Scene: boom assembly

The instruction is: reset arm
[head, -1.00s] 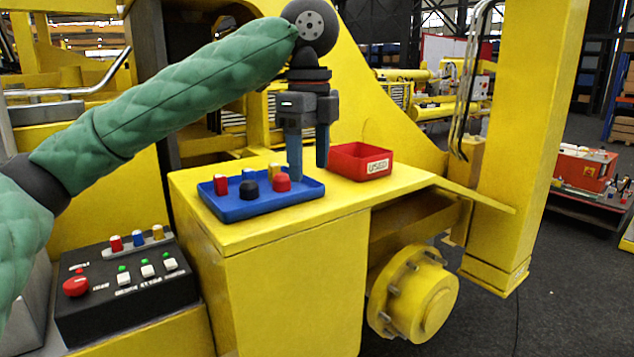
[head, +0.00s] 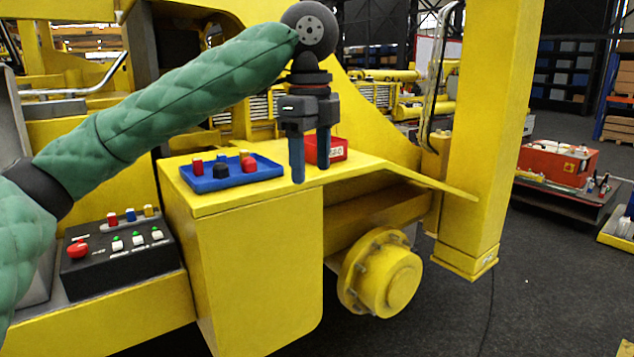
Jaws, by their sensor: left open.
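My left arm, in a green quilted sleeve, reaches in from the left of the head view. Its left gripper (head: 311,172) points down with its two blue-tipped fingers apart and nothing between them. It hangs in front of the red bin (head: 337,150) and to the right of the blue tray (head: 222,184), and it hides part of the bin. The tray holds red, blue, yellow and black pieces. My right gripper is not in view.
The tray and bin stand on a yellow ledge (head: 245,275). A black control box (head: 118,262) with a red button and coloured knobs sits at lower left. A thick yellow post (head: 490,130) rises at right.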

